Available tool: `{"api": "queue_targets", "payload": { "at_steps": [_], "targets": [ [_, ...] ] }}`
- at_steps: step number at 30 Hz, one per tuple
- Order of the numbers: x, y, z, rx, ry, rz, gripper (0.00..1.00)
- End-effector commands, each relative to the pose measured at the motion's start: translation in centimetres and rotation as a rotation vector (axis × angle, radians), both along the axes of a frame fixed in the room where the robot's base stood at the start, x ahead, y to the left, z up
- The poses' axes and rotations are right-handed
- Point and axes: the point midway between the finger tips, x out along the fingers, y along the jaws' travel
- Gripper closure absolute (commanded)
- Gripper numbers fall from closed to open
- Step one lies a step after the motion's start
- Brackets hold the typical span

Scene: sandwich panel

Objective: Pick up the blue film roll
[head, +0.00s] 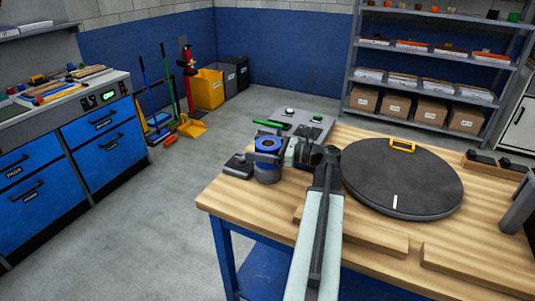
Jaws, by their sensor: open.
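The blue film roll (267,144) stands near the left edge of the wooden table, with a dark round core on top and a grey cylindrical part below it. My gripper (271,156) reaches in from the right at the roll. Its jaws are open, and a grey finger crosses the near side of the roll, hiding part of it. I cannot tell whether the fingers touch the roll.
A large dark round plate (402,180) with a yellow piece (402,146) lies on the wooden table (238,202) to the right. A small dark block (238,166) sits left of the roll. A grey panel (310,126) with buttons stands behind. Floor left of the table is clear.

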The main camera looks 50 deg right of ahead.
Motion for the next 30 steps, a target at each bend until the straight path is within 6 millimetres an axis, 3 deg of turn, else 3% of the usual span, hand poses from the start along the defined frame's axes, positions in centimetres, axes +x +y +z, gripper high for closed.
{"api": "queue_targets", "payload": {
  "at_steps": [4,5,10,11,20,26,30],
  "targets": [
    [0.0,0.0,0.0,0.0,0.0,-0.001,0.14],
    [0.0,0.0,0.0,0.0,0.0,-0.001,0.2],
    [0.0,0.0,0.0,0.0,0.0,0.0,0.67],
    [0.0,0.0,0.0,0.0,-0.001,0.0,0.72],
    [0.0,0.0,0.6,0.0,-0.001,0.0,0.72],
    [0.0,0.0,3.6,0.0,-0.001,0.001,0.72],
    [0.0,0.0,6.7,0.0,-0.001,0.001,0.72]
  ]
}}
